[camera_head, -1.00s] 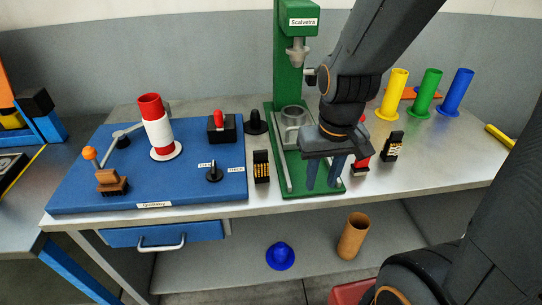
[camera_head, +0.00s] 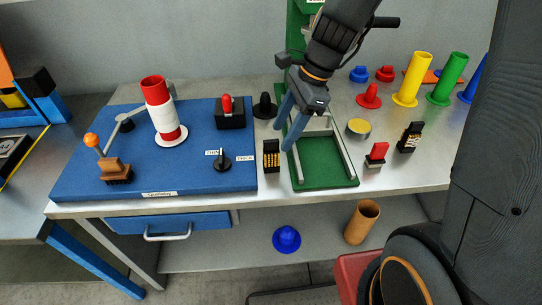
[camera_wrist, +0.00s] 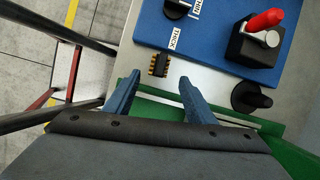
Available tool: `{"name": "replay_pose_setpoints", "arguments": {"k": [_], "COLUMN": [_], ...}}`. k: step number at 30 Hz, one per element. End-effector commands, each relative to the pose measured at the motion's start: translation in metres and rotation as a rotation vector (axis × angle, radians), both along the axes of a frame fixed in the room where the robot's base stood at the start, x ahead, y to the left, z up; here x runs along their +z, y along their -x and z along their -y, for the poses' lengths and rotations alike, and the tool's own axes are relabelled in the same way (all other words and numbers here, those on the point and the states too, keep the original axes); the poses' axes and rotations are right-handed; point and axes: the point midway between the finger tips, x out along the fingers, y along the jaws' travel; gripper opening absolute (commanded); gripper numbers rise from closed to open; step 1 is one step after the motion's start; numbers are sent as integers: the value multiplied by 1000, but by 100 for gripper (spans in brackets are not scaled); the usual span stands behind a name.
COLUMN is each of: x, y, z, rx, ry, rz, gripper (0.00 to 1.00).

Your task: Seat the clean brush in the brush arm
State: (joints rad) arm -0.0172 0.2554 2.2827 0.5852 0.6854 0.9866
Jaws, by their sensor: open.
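A small black brush with yellow bristles (camera_head: 271,157) stands on the metal table between the blue board and the green stand; it also shows in the wrist view (camera_wrist: 159,64). My gripper (camera_head: 284,137) is open and empty. In the wrist view my gripper (camera_wrist: 159,79) has its fingers apart, with the brush just beyond the gap between the tips. A second black brush (camera_head: 410,137), with pale marks on it, stands at the right. On the blue board's left, a lever with an orange knob (camera_head: 91,140) rises from a brown block (camera_head: 115,168); I cannot tell whether this is the brush arm.
The blue board (camera_head: 90,190) carries a red-and-white bobbin (camera_head: 159,110), a red-handled switch (camera_head: 229,112) and a black knob (camera_head: 222,161). The green stand (camera_head: 325,162) lies right of the brush.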

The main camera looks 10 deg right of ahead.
Motion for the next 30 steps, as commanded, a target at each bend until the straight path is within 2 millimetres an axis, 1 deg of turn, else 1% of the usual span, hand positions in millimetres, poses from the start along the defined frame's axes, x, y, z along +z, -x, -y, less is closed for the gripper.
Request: {"name": "replay_pose_setpoints", "arguments": {"k": [3, 5, 14, 19, 23, 27, 30], "x": [-1, -5, -32, -55, -69, -75, -75], "y": [-5, -6, -2, 4, 3, 3, 3], "z": [-8, -11, -18, -21, -26, -28, -29], "rx": [-84, -100, -102, -103, -101, -101, -101], "ry": [-31, -37, -37, -34, -35, -34, -34], "rz": [-41, -50, -52, -53, -50, -47, -46], "gripper": [50, 50, 50, 50, 50, 50, 50]}}
